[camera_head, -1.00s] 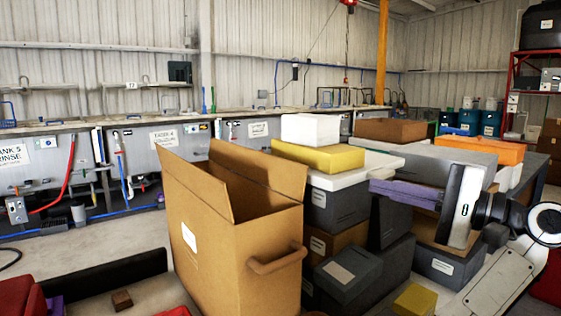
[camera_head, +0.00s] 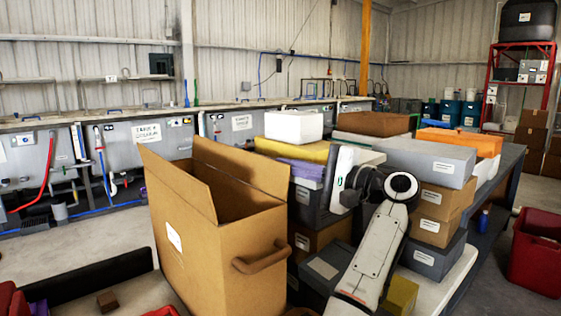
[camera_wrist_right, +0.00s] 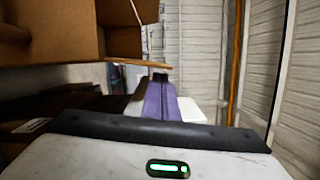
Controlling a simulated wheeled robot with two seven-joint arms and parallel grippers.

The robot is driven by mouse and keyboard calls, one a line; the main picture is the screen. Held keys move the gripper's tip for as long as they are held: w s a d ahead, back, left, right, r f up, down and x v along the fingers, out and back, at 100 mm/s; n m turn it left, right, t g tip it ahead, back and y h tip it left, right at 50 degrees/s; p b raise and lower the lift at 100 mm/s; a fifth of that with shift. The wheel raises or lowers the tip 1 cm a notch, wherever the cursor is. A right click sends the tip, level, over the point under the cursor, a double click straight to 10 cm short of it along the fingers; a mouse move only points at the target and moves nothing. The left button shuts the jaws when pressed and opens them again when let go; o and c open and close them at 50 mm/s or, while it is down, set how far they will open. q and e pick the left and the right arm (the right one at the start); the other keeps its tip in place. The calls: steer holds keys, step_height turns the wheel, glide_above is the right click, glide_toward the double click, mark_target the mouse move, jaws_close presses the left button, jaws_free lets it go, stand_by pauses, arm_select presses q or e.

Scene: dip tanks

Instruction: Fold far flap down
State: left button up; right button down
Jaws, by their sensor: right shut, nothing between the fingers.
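A tall brown cardboard box (camera_head: 212,262) stands open at the centre of the head view. Its left flap (camera_head: 178,182) stands up and leans outward. Its far flap (camera_head: 240,165) also stands up, slanting along the back right side. My right gripper (camera_head: 285,162) has purple fingers, which are shut and empty, just right of the far flap at about its height. In the right wrist view the gripper (camera_wrist_right: 160,80) points toward the flap edge of the box (camera_wrist_right: 75,35); I cannot tell whether they touch. My left gripper is not in view.
Stacked boxes crowd the right of the cardboard box, with a white block (camera_head: 294,126), a grey box (camera_head: 425,160) and an orange box (camera_head: 462,140) on top. A red bin (camera_head: 535,255) stands at far right. Tanks (camera_head: 150,143) line the back wall. Open floor lies left of the box.

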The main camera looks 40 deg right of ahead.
steer(key=shift+x, duration=0.95)
steer(key=shift+w, duration=0.25)
steer(key=shift+a+r, duration=0.1)
steer(key=shift+a, duration=0.05)
